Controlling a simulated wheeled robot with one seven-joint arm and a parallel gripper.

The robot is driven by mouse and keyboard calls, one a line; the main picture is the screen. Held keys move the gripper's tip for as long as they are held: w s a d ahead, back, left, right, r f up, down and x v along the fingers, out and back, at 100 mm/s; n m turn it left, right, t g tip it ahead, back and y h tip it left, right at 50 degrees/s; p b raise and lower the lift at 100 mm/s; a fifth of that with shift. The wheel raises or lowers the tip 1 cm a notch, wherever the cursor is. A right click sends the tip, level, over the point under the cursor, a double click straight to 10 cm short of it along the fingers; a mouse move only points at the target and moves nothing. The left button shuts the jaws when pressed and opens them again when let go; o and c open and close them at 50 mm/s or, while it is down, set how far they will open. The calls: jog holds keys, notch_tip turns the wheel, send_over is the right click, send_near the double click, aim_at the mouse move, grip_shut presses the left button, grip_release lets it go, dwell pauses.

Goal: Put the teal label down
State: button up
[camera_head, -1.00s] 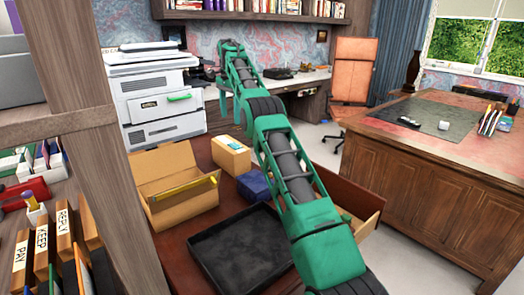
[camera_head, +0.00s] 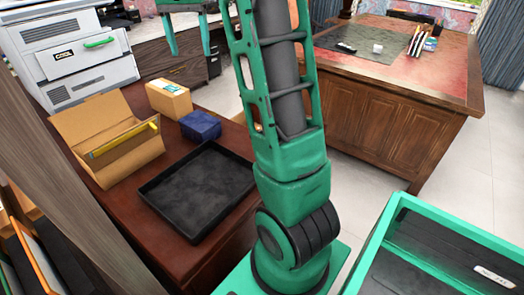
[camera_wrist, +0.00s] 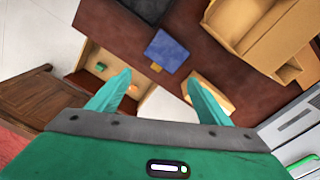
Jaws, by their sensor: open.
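A small teal-and-white label (camera_head: 173,87) lies on top of a closed cardboard box (camera_head: 160,103) on the dark red-brown desk (camera_head: 125,207). My gripper (camera_head: 188,45) shows at the top of the head view, above and beyond that box in the picture. In the wrist view my gripper (camera_wrist: 158,82) has its two teal fingers wide apart with nothing between them. A box (camera_wrist: 222,98) shows partly behind the right finger; its label cannot be made out there. A small teal piece (camera_wrist: 101,67) lies in an open wooden drawer or box (camera_wrist: 88,52), left of the fingers.
A blue box (camera_head: 201,125) stands beside the cardboard box. A black tray (camera_head: 205,180) lies in front. A wooden desk (camera_head: 385,115) stands at right.

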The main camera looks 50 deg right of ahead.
jog(key=s+a+f+n, duration=0.2)
jog(key=s+f, duration=0.3)
jog(key=s, duration=0.7)
jog(key=s+a+f+n, duration=0.1)
jog(key=s+a+f, duration=0.3)
jog(key=s, duration=0.8)
jog(key=s+a+f+n, duration=0.2)
jog(key=s+f, duration=0.5)
jog(key=s, duration=0.5)
jog(key=shift+s+a+n+y, duration=0.15)
jog(key=shift+a+n+y, duration=0.15)
jog(key=shift+a, duration=0.15)
